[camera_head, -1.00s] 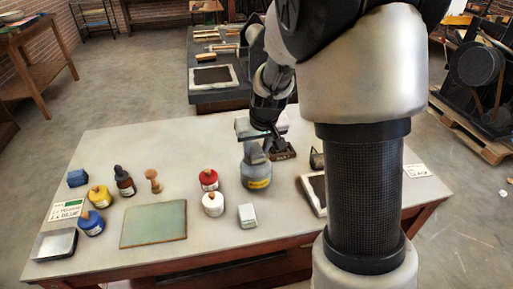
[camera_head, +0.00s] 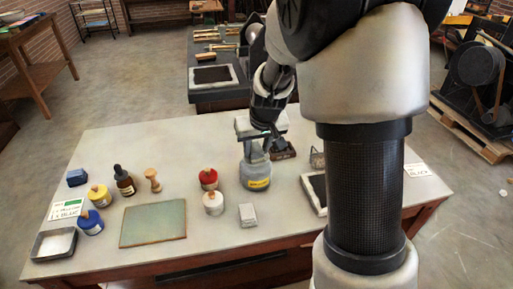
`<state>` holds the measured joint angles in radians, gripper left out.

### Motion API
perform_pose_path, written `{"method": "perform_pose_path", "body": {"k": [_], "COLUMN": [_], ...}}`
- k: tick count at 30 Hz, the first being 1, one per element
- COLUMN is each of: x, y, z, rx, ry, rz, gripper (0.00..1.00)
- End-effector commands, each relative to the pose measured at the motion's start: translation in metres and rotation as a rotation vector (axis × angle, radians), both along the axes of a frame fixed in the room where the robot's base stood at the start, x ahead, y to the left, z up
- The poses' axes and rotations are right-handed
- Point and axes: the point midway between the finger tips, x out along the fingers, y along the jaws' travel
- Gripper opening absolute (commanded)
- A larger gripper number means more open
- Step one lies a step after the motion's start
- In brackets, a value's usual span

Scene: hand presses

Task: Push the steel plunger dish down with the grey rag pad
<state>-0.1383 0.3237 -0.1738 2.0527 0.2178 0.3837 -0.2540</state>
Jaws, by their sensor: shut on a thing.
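The plunger can (camera_head: 256,178), grey with a yellow label, stands upright near the table's back middle. My gripper (camera_head: 268,137) is right above the can's top, pointing down, shut on what looks like the grey rag pad, which is small and mostly hidden by the fingers. The steel plunger dish at the can's top is hard to separate from the pad and gripper. I cannot tell whether pad and dish touch or how far the dish is pressed.
A red-topped pot (camera_head: 208,179), a white pot (camera_head: 213,203) and a small pale block (camera_head: 248,215) stand left of and before the can. A dark stamp-like thing (camera_head: 284,152) is close on its right. A green slab (camera_head: 153,223) lies left.

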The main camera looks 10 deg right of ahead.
Motion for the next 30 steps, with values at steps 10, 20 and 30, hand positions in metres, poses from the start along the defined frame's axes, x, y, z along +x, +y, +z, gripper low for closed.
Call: {"method": "perform_pose_path", "body": {"k": [10, 20, 30], "x": [-0.001, -0.001, 0.0], "y": [0.0, 0.0, 0.0], "z": [-0.002, 0.003, 0.031], "rx": [0.001, 0.001, 0.0], "ry": [0.005, 0.005, 0.002], "rz": [0.0, 0.0, 0.0], "gripper": [0.17, 0.17, 0.17]}}
